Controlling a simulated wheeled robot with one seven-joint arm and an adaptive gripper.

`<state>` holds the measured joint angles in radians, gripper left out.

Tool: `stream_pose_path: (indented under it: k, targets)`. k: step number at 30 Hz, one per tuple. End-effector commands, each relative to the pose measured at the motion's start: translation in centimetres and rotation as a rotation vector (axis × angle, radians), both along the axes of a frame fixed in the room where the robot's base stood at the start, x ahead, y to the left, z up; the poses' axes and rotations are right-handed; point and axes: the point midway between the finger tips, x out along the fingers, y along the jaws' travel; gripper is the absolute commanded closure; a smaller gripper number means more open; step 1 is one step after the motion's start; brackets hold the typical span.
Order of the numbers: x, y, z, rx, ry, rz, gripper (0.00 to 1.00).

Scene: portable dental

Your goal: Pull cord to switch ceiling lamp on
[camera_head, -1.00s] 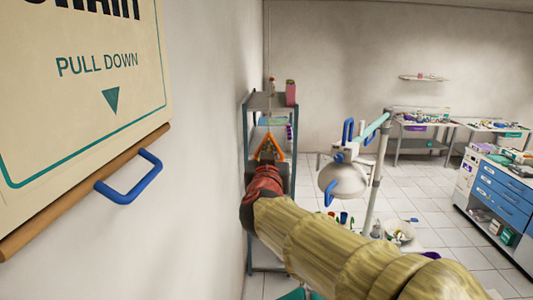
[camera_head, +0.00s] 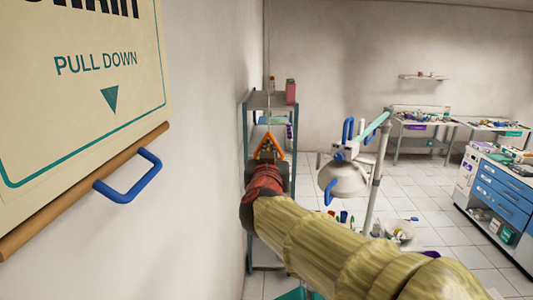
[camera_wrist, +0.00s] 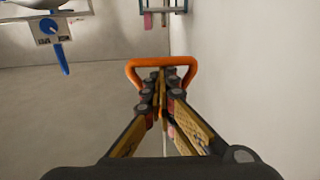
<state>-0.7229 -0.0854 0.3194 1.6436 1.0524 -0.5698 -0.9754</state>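An orange loop handle (camera_head: 268,147) hangs at the lower end of a thin cord (camera_head: 267,112) near the left wall in the head view. In the wrist view the orange handle (camera_wrist: 161,61) lies straight ahead, its sides bending in towards the fingers. My gripper (camera_wrist: 162,82) has its fingers close together at the handle and looks shut on it. In the head view my gripper (camera_head: 267,160) is mostly hidden behind my wrist. The exact contact is small and partly hidden. The ceiling lamp is not in view.
A wall chart (camera_head: 80,100) reading "PULL DOWN" with a blue handle (camera_head: 130,177) hangs at the near left. A shelf rack (camera_head: 249,130) stands behind my gripper. A dental lamp (camera_head: 345,178) on a pole is to the right. A blue-drawer cabinet (camera_head: 500,190) stands far right.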

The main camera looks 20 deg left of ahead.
Motion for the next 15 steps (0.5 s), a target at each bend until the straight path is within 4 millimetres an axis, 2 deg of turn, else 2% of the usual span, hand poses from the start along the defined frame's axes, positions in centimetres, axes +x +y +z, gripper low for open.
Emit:
stream_pose_path:
  k: [15]
  targets:
    - [-0.06,0.22,-0.43,-0.002,0.001,0.005,1.0]
